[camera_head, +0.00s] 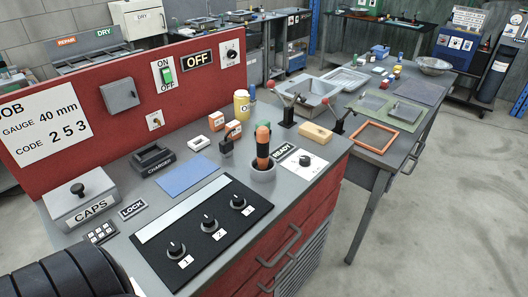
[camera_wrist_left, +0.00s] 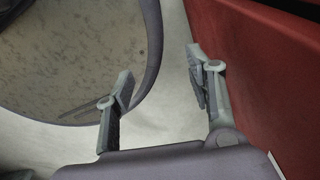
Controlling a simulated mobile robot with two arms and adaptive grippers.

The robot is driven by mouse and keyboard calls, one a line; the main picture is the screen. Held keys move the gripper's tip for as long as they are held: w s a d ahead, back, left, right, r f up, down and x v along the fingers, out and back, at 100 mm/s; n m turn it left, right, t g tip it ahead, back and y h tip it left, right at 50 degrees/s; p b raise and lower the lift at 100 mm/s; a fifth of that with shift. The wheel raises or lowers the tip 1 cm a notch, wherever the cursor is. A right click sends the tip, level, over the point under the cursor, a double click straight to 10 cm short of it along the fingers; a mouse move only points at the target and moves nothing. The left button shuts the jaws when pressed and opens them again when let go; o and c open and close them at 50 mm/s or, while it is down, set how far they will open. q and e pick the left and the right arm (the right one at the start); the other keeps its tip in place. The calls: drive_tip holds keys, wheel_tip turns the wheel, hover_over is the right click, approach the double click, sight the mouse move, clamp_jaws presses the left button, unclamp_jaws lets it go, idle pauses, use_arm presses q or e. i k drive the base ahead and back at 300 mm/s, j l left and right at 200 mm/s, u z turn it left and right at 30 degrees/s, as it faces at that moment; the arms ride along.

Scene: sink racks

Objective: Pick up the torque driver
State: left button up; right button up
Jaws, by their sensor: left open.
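My left gripper (camera_wrist_left: 160,75) shows only in the left wrist view. It is open, with nothing between its fingers. It points down past a red panel (camera_wrist_left: 265,80) toward pale floor, and the driver is not in that view. My right gripper is in neither view.
Around the cup are a READY card (camera_head: 283,151), a dial plate (camera_head: 304,161), a black knob panel (camera_head: 200,228) and a yellow jar (camera_head: 242,104). A charger (camera_head: 152,159) and blue mat (camera_head: 187,175) lie left. A red upright board (camera_head: 140,85) closes the back.

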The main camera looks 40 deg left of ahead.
sight(262, 132)
drive_tip(key=u, duration=1.65)
